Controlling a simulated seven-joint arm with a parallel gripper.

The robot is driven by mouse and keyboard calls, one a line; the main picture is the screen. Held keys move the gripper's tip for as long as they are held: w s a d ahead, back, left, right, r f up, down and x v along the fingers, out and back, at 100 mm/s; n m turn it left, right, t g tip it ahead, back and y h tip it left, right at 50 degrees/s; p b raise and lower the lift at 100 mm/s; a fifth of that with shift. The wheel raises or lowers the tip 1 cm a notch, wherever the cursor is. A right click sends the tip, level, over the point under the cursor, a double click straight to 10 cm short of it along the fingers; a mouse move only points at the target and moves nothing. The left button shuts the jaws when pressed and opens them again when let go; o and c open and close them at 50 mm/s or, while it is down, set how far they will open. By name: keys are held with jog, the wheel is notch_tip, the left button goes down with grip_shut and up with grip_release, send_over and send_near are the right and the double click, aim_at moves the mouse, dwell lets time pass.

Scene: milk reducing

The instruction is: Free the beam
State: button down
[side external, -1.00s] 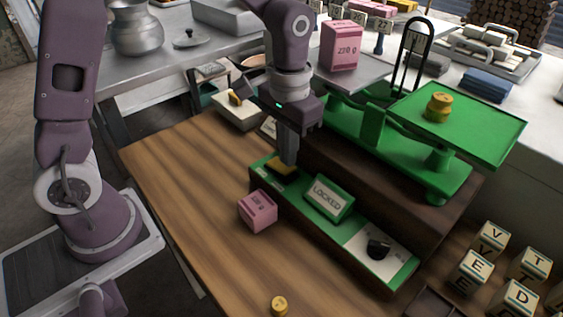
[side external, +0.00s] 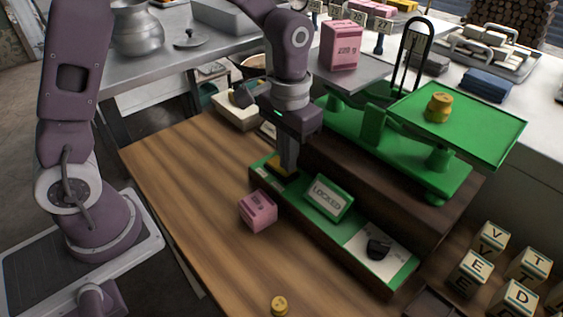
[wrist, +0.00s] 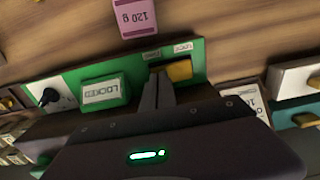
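A green balance scale (side external: 385,150) stands on a dark wooden plinth; its beam is partly hidden behind the pans. The green panel (side external: 262,172) at the plinth's front carries a sign (side external: 328,196) reading "LOCKED", which also shows in the wrist view (wrist: 103,91). A yellow lever or block (wrist: 180,70) sits on the panel between small labels too small to read surely. My gripper (side external: 288,168) points down at that end of the panel. In the wrist view its fingers (wrist: 160,80) look closed together beside the yellow piece, with no object seen between them. Contact is unclear.
A pink block (side external: 258,210) lies on the wooden table before the panel. A black knob (side external: 378,247) is at the panel's right end. A pink weight (side external: 341,45) and a brass weight (side external: 438,107) sit on the scale's pans. Letter cubes (side external: 475,270) stand lower right.

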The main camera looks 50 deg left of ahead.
jog(key=shift+f, duration=0.2)
jog(key=shift+r, duration=3.55)
jog(key=shift+r, duration=0.1)
